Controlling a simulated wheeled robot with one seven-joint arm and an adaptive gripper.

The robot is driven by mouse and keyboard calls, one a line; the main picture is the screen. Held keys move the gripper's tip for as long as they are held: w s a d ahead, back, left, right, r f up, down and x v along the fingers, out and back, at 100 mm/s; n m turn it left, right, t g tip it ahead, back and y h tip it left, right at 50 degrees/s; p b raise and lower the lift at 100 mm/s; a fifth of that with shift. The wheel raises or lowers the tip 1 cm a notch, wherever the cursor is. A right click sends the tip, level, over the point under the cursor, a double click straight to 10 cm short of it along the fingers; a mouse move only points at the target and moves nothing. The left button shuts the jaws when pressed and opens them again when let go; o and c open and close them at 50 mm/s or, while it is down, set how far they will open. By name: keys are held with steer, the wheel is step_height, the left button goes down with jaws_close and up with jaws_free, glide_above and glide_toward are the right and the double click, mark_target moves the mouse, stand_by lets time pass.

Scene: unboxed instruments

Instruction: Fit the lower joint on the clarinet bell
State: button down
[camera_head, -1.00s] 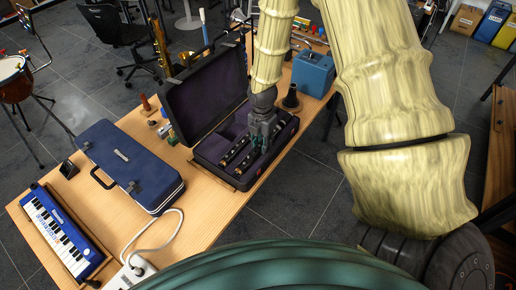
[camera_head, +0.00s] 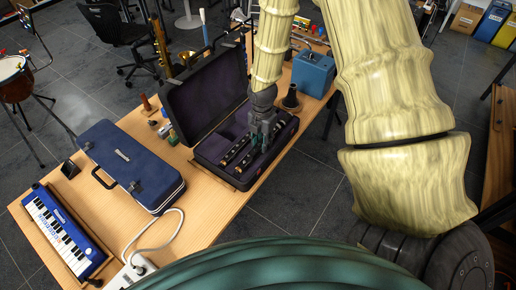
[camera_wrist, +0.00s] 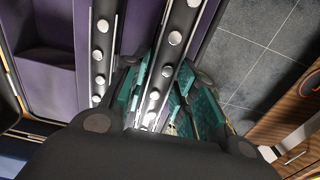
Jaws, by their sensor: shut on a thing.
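My gripper (camera_head: 262,140) reaches down into the open black case (camera_head: 211,174) with purple lining. In the wrist view its teal fingers (camera_wrist: 167,98) are shut on a black clarinet joint (camera_wrist: 173,42) with silver keys, the one nearer the case's outer side. A second black joint (camera_wrist: 101,40) lies parallel to it, to the left and apart from the fingers. I cannot tell by looks which of the two is the lower joint. The black flared bell (camera_head: 291,101) stands on the table just beyond the case's right end.
The raised case lid (camera_head: 205,90) stands behind the gripper. A blue box (camera_head: 313,70) is beyond the bell. A closed blue case (camera_head: 130,165), a small keyboard (camera_head: 62,235) and a white power strip (camera_head: 133,271) are to the left. Bare table (camera_head: 205,210) lies in front.

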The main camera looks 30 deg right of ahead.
mark_target(261, 142)
steer(key=shift+r+p, duration=1.75)
steer(key=shift+r, duration=0.45)
steer(key=shift+a+f, duration=0.1)
